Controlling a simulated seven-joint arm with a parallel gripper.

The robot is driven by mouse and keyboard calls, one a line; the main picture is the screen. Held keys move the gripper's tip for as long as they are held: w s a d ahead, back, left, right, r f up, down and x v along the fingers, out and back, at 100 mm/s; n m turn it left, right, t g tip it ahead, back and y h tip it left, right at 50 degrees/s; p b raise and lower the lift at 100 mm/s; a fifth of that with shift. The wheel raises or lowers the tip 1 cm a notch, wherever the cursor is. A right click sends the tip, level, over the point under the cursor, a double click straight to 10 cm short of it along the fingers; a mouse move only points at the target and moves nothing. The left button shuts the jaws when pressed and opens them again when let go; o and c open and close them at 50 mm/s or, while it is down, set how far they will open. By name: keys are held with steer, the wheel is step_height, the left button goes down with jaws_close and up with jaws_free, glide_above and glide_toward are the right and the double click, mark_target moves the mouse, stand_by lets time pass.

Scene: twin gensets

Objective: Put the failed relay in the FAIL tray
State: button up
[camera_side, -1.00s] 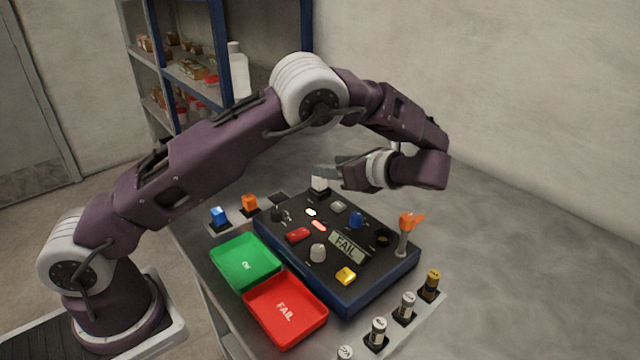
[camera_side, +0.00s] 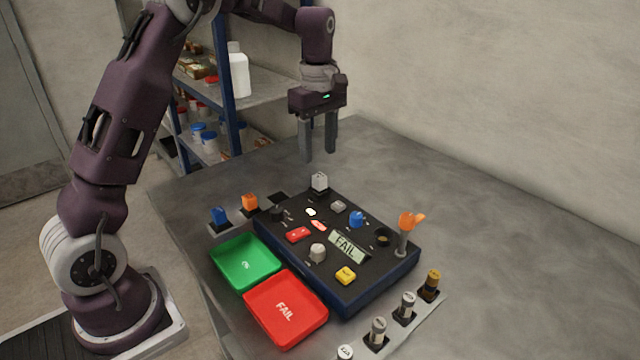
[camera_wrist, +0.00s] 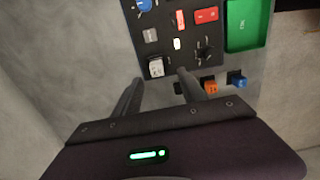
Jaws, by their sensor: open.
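The pale grey-white relay (camera_side: 319,181) stands upright at the back corner of the black test panel (camera_side: 290,255). It also shows in the wrist view (camera_wrist: 156,68), near the fingertips. The red FAIL tray (camera_side: 304,322) lies in front of the panel and looks empty. My gripper (camera_side: 318,156) points down above the relay, open and empty, with a gap below its fingertips. In the wrist view my gripper (camera_wrist: 159,77) has its fingers apart.
A green tray (camera_side: 240,275) sits beside the red one. A blue block (camera_side: 219,215) and an orange block (camera_side: 250,202) stand left of the panel. An orange-handled lever (camera_side: 404,230) rises at its right. Several cylinders (camera_side: 377,333) stand in front. The table is clear at right.

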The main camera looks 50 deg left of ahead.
mark_target(320, 176)
steer(key=f, duration=0.7)
steer(key=shift+w+a+f, duration=0.25)
steer(key=shift+w+f, duration=0.15)
jaws_close()
